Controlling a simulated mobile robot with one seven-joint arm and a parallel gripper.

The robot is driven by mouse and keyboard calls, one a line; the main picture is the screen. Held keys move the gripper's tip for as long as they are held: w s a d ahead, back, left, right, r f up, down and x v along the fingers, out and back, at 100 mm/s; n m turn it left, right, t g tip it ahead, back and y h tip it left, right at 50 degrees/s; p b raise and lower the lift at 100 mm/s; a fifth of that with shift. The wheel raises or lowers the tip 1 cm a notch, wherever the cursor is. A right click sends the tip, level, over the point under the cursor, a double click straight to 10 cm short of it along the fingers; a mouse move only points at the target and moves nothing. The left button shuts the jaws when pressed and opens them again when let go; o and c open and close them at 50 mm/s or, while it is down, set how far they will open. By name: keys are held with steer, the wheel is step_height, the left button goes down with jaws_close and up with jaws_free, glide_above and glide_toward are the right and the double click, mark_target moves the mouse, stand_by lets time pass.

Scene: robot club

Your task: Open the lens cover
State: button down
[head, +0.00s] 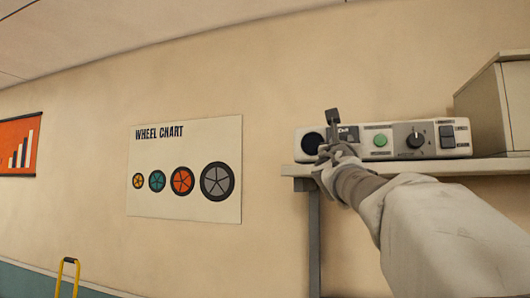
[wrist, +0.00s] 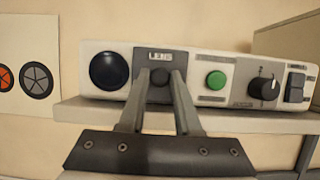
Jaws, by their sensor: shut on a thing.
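A pale control box (head: 455,127) stands on a wall shelf; it also shows in the wrist view (wrist: 215,68). At its left end is a large round black disc (wrist: 108,70), which looks like a lens or speaker. I cannot tell for certain which part is the lens cover. In the head view my gripper (head: 337,151) hides part of the dark panel.
A green button (wrist: 217,80), a rotary knob (wrist: 264,89) and switches (wrist: 295,88) lie to the right on the same box. The shelf (head: 400,169) edge runs just below. A larger box (head: 488,105) stands at right. A wheel chart (head: 185,205) hangs on the wall left.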

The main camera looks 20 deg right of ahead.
stand_by(0.3)
steer(key=c, duration=0.6)
jaws_free()
steer(key=b+v, duration=0.4)
steer(key=v, duration=1.3)
steer(key=shift+s+a, duration=0.15)
steer(key=shift+s, duration=0.05)
